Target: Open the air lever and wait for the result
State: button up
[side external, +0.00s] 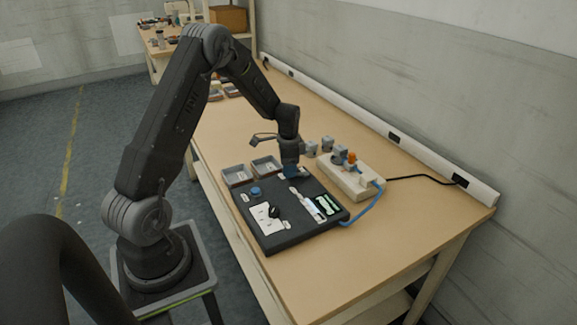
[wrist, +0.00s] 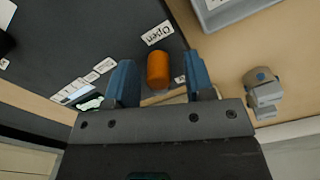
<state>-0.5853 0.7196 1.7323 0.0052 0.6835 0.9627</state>
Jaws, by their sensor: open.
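In the wrist view an orange rounded piece (wrist: 158,70), which looks like the air lever's handle, sits by the edge of the dark board. A white label reading "Open" (wrist: 157,33) lies just beyond it, upside down in this view. My gripper (wrist: 160,64) is open, with one blue finger on each side of the orange piece and a gap visible on both sides. In the side external view my gripper (side external: 291,172) is low over the far edge of the black board (side external: 290,237) and hides the lever there.
The board carries a blue knob (side external: 256,191), a white plate with a black knob (side external: 268,218) and a greenish display (side external: 326,205). A beige block (side external: 351,180) with grey and orange parts stands close on the right, with a blue hose (side external: 364,207). Grey trays (side external: 237,174) stand on the left.

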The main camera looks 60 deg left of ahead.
jog(key=shift+r, duration=0.1)
notch_tip(320, 180, up, 14)
jog(key=shift+f, duration=0.2)
dwell(0.3)
jog(key=s+d+r+n+t, duration=0.1)
jog(key=s+d+r, duration=0.3)
jog(key=d+r, duration=0.3)
jog(key=s+d+r+n+t, duration=0.15)
jog(key=s+d+r, duration=0.25)
jog(key=d, duration=0.6)
jog(key=s+d+n+t, duration=0.2)
jog(key=s+d+t, duration=0.1)
jog(key=s+d, duration=0.6)
jog(key=s, duration=0.3)
jog(key=shift+s+r, duration=0.15)
jog(key=shift+s, duration=0.15)
